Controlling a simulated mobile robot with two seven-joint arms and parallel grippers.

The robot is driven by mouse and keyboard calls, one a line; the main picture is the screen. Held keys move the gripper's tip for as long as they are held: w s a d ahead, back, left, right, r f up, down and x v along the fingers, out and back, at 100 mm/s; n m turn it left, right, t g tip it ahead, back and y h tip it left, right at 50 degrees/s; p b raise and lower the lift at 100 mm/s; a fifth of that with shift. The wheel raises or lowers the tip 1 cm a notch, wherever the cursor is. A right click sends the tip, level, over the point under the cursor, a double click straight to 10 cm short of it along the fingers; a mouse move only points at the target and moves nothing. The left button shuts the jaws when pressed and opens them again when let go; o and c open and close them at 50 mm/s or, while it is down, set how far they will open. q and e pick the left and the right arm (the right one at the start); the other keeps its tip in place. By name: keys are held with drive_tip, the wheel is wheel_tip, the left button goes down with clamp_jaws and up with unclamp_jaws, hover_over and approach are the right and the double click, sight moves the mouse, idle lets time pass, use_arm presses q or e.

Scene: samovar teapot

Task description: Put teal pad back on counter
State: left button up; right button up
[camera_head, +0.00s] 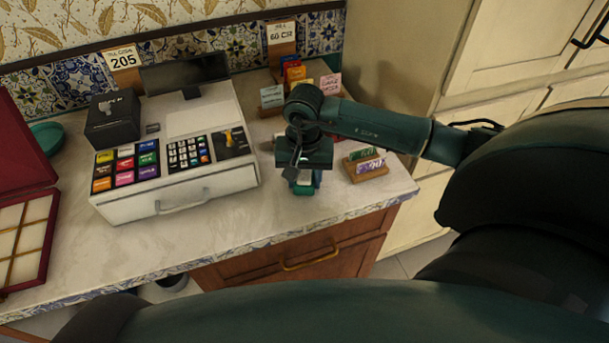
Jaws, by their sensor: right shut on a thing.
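My right gripper (304,180) reaches down over the counter (225,215), just right of the cash register's front corner. It is shut on a small teal pad (303,189), of which only a part shows below the fingers. The gripper body hides the rest of it. The pad is at or just above the counter top; I cannot tell whether it touches. My left gripper is not in view.
The white cash register (180,193) stands close left of the gripper. A wooden card holder (367,172) stands close right, and card racks (296,72) stand behind. A red box (28,240) lies at far left. The counter's front strip is clear.

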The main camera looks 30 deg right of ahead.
sight(304, 174)
drive_tip(key=shift+f, duration=0.15)
drive_tip(key=o, duration=0.9)
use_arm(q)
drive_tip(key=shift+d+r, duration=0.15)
use_arm(e)
drive_tip(key=shift+o, duration=0.2)
drive_tip(key=shift+r, duration=0.35)
wheel_tip(304, 174, up, 10)
drive_tip(key=shift+r+b, duration=0.25)
drive_tip(key=shift+b, duration=0.65)
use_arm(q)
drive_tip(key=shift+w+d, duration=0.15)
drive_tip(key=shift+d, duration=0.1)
use_arm(e)
drive_tip(key=shift+r, duration=0.65)
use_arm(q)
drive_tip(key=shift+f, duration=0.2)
